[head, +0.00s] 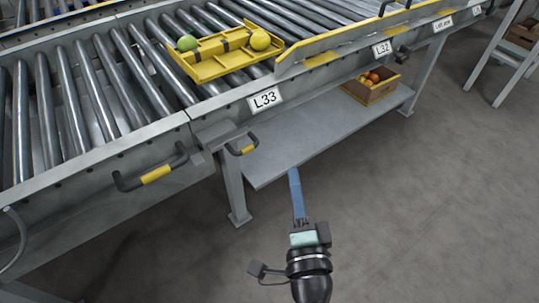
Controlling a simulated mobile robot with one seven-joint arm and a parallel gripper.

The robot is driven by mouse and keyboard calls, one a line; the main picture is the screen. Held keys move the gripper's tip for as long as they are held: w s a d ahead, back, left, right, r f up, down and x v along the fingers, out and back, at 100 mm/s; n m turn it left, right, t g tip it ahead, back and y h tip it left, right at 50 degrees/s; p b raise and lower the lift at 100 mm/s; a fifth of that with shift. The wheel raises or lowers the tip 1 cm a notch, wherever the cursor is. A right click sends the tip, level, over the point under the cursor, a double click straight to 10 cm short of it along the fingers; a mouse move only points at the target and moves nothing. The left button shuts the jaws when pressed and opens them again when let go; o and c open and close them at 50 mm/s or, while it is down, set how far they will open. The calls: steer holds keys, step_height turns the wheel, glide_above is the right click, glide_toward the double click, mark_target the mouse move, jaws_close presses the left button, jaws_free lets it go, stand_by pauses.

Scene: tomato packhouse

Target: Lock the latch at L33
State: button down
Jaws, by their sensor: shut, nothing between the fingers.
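The L33 label (265,98) is a white plate on the conveyor's side rail. Just below and left of it is a small dark lever with a yellow band (242,148), which looks like the latch. It sticks out from a grey bracket under the rail; I cannot tell whether it is locked. A larger dark handle with a yellow band (152,175) is on the rail section to the left. My gripper (293,173) has long blue fingers, shut and empty. In the picture it is right of and below the lever, apart from it, over the shelf's front edge.
A yellow tray (205,70) sits on the rollers with a green and a yellow round fruit. A lower shelf (285,150) carries a crate (372,95) of orange-red tomatoes. A table leg (233,190) stands below the lever. The floor (430,210) at right is clear.

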steer(key=shift+w, duration=0.1)
steer(key=w+a, duration=0.4)
steer(key=w, duration=0.4)
steer(key=shift+a+p, duration=0.3)
steer(key=shift+a, duration=0.05)
stand_by(0.5)
